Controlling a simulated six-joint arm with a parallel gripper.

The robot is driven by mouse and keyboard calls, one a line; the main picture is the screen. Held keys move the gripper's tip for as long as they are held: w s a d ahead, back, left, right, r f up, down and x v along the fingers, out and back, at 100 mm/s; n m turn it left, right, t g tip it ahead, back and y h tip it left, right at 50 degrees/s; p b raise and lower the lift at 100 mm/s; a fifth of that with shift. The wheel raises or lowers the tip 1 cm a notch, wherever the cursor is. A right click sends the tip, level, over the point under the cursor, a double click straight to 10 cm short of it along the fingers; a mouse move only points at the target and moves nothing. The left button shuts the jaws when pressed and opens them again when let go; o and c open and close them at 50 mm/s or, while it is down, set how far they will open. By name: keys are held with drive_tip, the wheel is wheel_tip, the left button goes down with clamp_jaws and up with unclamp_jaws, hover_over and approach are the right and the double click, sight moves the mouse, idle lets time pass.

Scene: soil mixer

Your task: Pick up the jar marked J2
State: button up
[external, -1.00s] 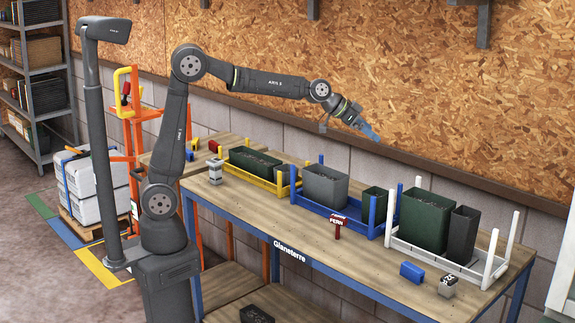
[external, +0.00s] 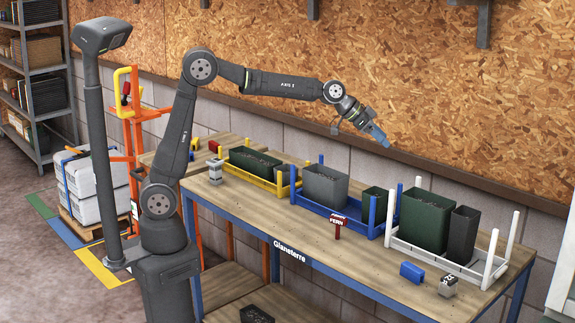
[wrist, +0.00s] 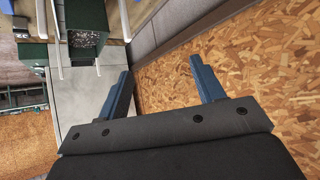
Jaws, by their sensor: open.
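No marking J2 can be read in either view. Two small pale containers with dark marks stand on the bench in the external view: one at the left end (external: 215,171) and one at the front right (external: 448,286). I cannot tell whether either is the jar. My gripper (external: 379,137) has blue fingers and is raised above the back of the bench near the chipboard wall, away from both containers. In the wrist view my gripper (wrist: 161,68) is open, with nothing between its fingers.
Yellow (external: 262,183), blue (external: 343,215) and white (external: 433,257) racks hold dark and grey bins along the back. The bench's front middle is mostly clear. The chipboard wall (external: 330,50) rises behind.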

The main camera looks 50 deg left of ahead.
drive_tip(key=s+d+f+m+g, duration=0.2)
drive_tip(key=d+m, duration=0.1)
drive_tip(key=d, duration=0.8)
drive_tip(key=m+g+y, duration=0.3)
drive_tip(key=m+g, duration=0.2)
drive_tip(key=m, duration=0.2)
approach(442, 280)
drive_tip(key=w+a+r, duration=0.2)
drive_tip(key=a+r, duration=0.3)
drive_tip(key=x, duration=1.2)
drive_tip(key=shift+w+d, duration=0.1)
drive_tip(key=shift+d, duration=0.25)
drive_tip(key=shift+h, duration=0.3)
drive_tip(key=shift+d+x, duration=0.1)
drive_tip(key=shift+x, duration=1.25)
drive_tip(key=shift+d+x, duration=0.15)
drive_tip(key=shift+x, duration=1.25)
drive_tip(key=shift+r, duration=0.15)
drive_tip(key=shift+c, duration=0.4)
drive_tip(key=c, duration=1)
